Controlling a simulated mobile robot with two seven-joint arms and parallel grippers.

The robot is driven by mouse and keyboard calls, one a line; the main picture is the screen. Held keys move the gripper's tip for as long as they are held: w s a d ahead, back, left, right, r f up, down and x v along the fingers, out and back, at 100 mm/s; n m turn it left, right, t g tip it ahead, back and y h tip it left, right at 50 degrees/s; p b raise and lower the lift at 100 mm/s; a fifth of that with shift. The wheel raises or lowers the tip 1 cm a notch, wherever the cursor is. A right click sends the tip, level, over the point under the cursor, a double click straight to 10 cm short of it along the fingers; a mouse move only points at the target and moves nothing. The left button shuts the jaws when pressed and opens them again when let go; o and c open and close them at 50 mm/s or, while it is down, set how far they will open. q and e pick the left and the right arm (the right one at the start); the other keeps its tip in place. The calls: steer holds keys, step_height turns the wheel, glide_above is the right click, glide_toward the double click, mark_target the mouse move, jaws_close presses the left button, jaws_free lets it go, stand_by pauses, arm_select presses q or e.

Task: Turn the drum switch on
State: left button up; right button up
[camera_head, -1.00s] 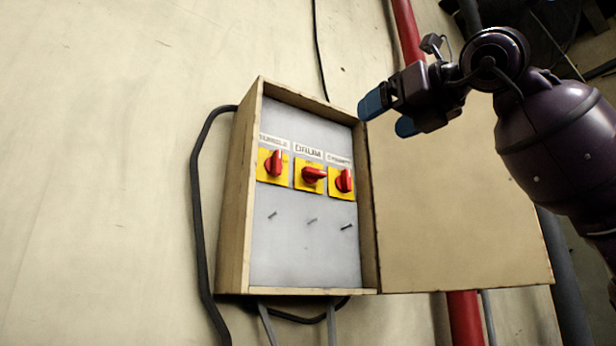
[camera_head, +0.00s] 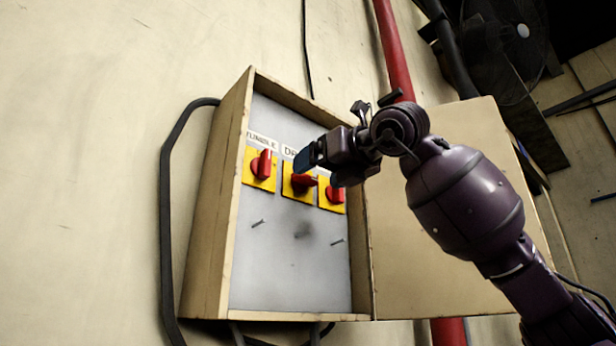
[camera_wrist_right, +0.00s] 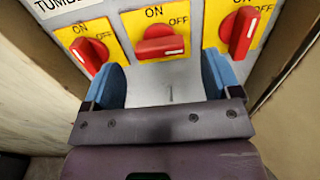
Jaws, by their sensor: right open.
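The drum switch (camera_head: 303,182) is the middle of three red knobs on yellow plates inside an open wooden box. Its handle lies sideways, pointing right, with its label partly hidden by my gripper. In the right wrist view, the drum switch (camera_wrist_right: 160,42) has its white mark at the right end, on the OFF side, with ON printed above. My right gripper (camera_head: 318,168) is open and empty in front of the box, close to the drum switch. In the wrist view its blue fingertips (camera_wrist_right: 165,75) are spread below and either side of the knob. The left gripper is not in view.
The left switch (camera_head: 261,164) and the right switch (camera_head: 332,195) flank the drum switch closely. The box wall (camera_head: 208,215) and open door (camera_head: 410,270) frame the panel. Small screws stick out below the switches. A red pipe (camera_head: 392,40) runs behind.

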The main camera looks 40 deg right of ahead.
mark_target(309, 177)
steer(key=shift+w+a, duration=0.15)
steer(key=shift+w, duration=1.7)
steer(key=c, duration=0.9)
